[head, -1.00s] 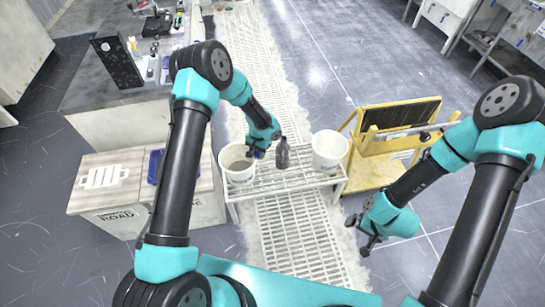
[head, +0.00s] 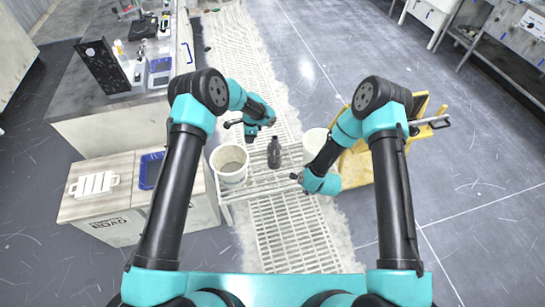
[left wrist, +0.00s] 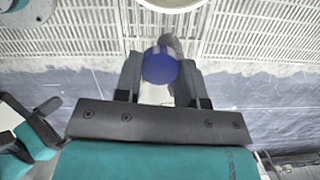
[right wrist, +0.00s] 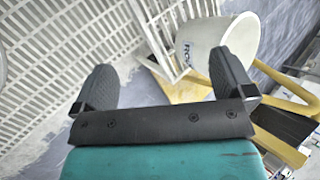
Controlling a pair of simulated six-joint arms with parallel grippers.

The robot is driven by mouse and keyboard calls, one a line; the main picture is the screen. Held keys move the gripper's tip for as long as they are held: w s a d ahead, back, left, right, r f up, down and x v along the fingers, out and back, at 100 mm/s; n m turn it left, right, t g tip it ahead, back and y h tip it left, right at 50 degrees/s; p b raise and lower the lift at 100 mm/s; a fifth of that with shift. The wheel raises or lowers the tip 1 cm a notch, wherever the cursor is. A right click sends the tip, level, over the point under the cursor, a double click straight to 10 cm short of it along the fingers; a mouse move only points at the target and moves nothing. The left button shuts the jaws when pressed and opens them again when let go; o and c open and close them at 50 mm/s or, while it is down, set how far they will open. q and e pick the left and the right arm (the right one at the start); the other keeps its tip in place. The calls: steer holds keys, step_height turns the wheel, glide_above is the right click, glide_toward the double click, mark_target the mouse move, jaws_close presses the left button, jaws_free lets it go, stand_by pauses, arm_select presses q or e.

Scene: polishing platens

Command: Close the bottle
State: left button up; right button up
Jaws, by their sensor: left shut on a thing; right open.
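The dark bottle (head: 274,153) stands upright on the white slatted rack (head: 262,187) between two white buckets. My left gripper (head: 247,132) is just behind and to the left of the bottle in the head view. In the left wrist view its fingers are shut on a round blue cap (left wrist: 159,65). The cap is hidden in the head view. My right gripper (head: 298,178) is open and empty, low and to the right of the bottle. Its two spread fingers show in the right wrist view (right wrist: 165,80), with nothing between them.
One white bucket (head: 230,166) stands left of the bottle. The other (head: 314,142) stands right, partly behind my right arm. A yellow cart (head: 357,168) is farther right. A wooden cabinet (head: 118,205) with a blue tray (head: 150,172) stands at left.

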arm_select(q)
steer(key=w+d+m+t, duration=0.1)
steer(key=w+d+m, duration=0.35)
steer(key=m, duration=0.35)
arm_select(e)
steer(key=w+a+f+m+t, duration=0.3)
steer(key=w+a+m, duration=0.2)
steer(key=w+m, duration=0.25)
arm_select(q)
steer(key=m+h, duration=0.1)
steer(key=m, duration=0.6)
glide_above(275, 137)
steer(key=s+a, duration=0.1)
steer(key=shift+a+f+t, duration=0.15)
steer(key=shift+f+t, duration=0.25)
steer(key=shift+f, duration=0.05)
steer(key=shift+w+d+m, duration=0.25)
steer(key=shift+d+m, duration=0.35)
steer(key=shift+m, duration=0.1)
arm_select(e)
steer(key=m+t, duration=0.3)
steer(key=m, duration=0.5)
glide_toward(276, 152)
steer(key=shift+w, duration=0.25)
steer(key=shift+w+f, duration=0.1)
steer(key=shift+w, duration=0.05)
steer(key=shift+x, duration=5.85)
